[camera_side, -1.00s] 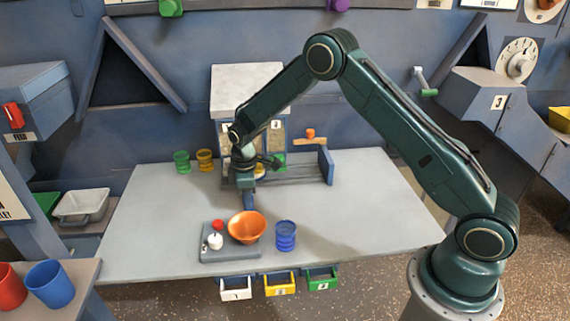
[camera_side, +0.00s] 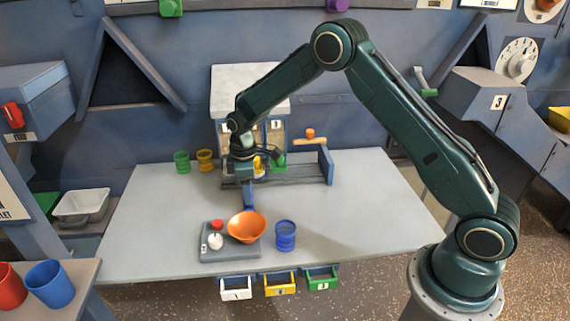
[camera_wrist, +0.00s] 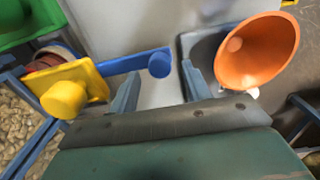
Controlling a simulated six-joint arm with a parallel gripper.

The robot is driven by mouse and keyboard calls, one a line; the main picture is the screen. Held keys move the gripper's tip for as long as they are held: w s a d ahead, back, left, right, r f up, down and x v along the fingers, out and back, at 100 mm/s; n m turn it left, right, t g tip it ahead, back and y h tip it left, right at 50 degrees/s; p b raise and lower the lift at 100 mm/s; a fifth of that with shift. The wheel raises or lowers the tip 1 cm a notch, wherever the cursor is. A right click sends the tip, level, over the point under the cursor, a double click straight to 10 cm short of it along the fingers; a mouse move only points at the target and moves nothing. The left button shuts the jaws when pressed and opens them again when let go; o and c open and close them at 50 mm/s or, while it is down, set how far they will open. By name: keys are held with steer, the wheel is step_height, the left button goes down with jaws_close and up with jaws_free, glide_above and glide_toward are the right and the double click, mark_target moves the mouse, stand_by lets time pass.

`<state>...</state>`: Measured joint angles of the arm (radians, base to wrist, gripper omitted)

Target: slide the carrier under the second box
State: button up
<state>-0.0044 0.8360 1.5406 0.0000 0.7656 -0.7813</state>
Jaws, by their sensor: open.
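A blue bar with a round knob (camera_wrist: 159,63) lies between the fingers of my gripper (camera_wrist: 160,88) in the wrist view. It looks like the carrier's handle, but the carrier's body is not clear. In the side view the blue bar (camera_side: 248,195) sticks out toward the front from the rail, below my gripper (camera_side: 246,180). The fingers are open, on either side of the bar; contact cannot be told. The boxes with numbered fronts (camera_side: 276,126) stand behind, under a pale top, partly hidden by my arm. A yellow knobbed plate (camera_wrist: 65,98) sits left of my gripper in the wrist view.
The rail ends at a blue upright plate (camera_side: 327,167) on the right. The table's right side is clear.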

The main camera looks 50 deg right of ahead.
steer(key=shift+r, duration=1.4)
step_height(320, 180, up, 6)
steer(key=shift+r, duration=0.1)
